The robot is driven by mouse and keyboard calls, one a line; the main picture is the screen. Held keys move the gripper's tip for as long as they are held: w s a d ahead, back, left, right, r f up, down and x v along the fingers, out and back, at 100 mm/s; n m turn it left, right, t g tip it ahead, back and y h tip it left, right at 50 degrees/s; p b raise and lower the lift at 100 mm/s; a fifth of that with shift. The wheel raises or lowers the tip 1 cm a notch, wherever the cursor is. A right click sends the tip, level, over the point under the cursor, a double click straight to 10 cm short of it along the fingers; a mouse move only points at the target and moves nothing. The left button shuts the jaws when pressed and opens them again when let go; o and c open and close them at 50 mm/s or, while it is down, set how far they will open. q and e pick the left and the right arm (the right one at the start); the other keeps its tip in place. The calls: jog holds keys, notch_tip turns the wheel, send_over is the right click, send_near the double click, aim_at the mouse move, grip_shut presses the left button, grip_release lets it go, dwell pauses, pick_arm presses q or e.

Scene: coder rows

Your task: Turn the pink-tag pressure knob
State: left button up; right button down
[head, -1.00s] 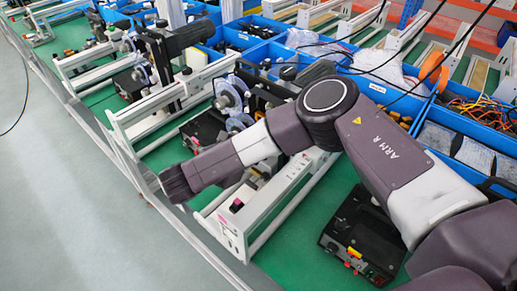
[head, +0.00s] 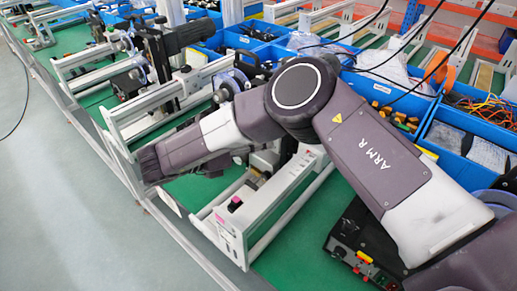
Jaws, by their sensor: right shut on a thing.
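My right arm reaches from the lower right across the rig row. Its dark end, with my right gripper (head: 150,164), is at the front edge of the bench, left of the nearest white-framed rig (head: 228,236). The fingertips cannot be made out. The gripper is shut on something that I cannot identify. A pink tag (head: 221,218) is on the near end of that rig's frame. A small pink part (head: 236,201) sits on a light block inside the frame, apart from the visible arm end. I cannot make out the pressure knob. My left gripper is not in view.
A black control box (head: 360,243) with coloured buttons stands to the right on the green bench top (head: 291,247). Blue bins (head: 470,142) with wires and parts line the back. More white-framed rigs run to the upper left. The grey floor (head: 70,210) is clear.

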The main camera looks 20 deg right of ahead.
dwell(0.3)
jog(key=c, duration=1.7)
grip_release()
jog(key=shift+a, duration=0.1)
jog(key=v, duration=0.7)
jog(key=shift+a+r, duration=0.15)
jog(key=shift+a, duration=0.05)
